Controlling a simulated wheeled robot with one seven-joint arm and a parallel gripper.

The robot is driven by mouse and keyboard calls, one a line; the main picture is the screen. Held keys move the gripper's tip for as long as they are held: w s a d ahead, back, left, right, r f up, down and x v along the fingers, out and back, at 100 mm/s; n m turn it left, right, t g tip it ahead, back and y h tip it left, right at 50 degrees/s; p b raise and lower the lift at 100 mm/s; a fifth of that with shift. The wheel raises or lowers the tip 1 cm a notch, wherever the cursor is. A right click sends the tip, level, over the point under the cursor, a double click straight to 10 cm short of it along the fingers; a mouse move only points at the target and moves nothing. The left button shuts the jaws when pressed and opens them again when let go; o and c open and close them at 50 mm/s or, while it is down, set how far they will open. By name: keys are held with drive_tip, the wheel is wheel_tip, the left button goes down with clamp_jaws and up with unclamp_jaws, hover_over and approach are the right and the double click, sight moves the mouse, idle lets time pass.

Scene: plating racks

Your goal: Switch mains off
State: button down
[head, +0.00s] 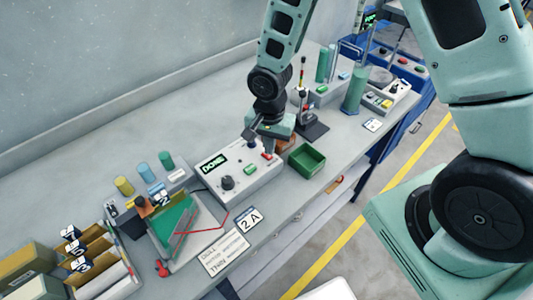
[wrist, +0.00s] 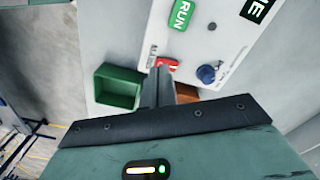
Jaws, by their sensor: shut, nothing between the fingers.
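A white control box (head: 240,172) stands on the bench with a lit display reading DONE (head: 211,163). The wrist view shows its green RUN button (wrist: 181,14), a blue knob (wrist: 207,73) and a small red switch (wrist: 167,64) near the box edge. The red switch also shows in the head view (head: 267,156). I cannot read which control is the mains. My gripper (wrist: 161,72) is shut and empty, pointing down, with its fingertips right at the red switch. I cannot tell whether they touch it. The fingers hide part of the box edge.
An empty green tray (head: 307,160) sits right beside the box, close to my fingers. A brown block (wrist: 186,93) is partly hidden behind my fingers. To the left are a rack with a green board (head: 176,222) and several coloured cylinders. A green cylinder (head: 353,92) stands further right.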

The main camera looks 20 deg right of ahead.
drive_tip(key=shift+f+b, duration=0.85)
drive_tip(key=shift+f, duration=0.15)
idle(0.6)
drive_tip(key=shift+r, duration=0.1)
drive_tip(key=shift+r+p, duration=2.65)
drive_tip(key=shift+r, duration=0.85)
drive_tip(key=s+a+r+n+b, duration=0.3)
drive_tip(key=s+r+n+b, duration=0.1)
drive_tip(key=s+n, duration=0.4)
drive_tip(key=s+a+r+n+b, duration=0.3)
drive_tip(key=s+r+n, duration=0.3)
drive_tip(key=s, duration=0.6)
drive_tip(key=shift+a+n+y+b, duration=0.15)
drive_tip(key=shift+n+y+b, duration=0.15)
drive_tip(key=shift+n+b, duration=0.65)
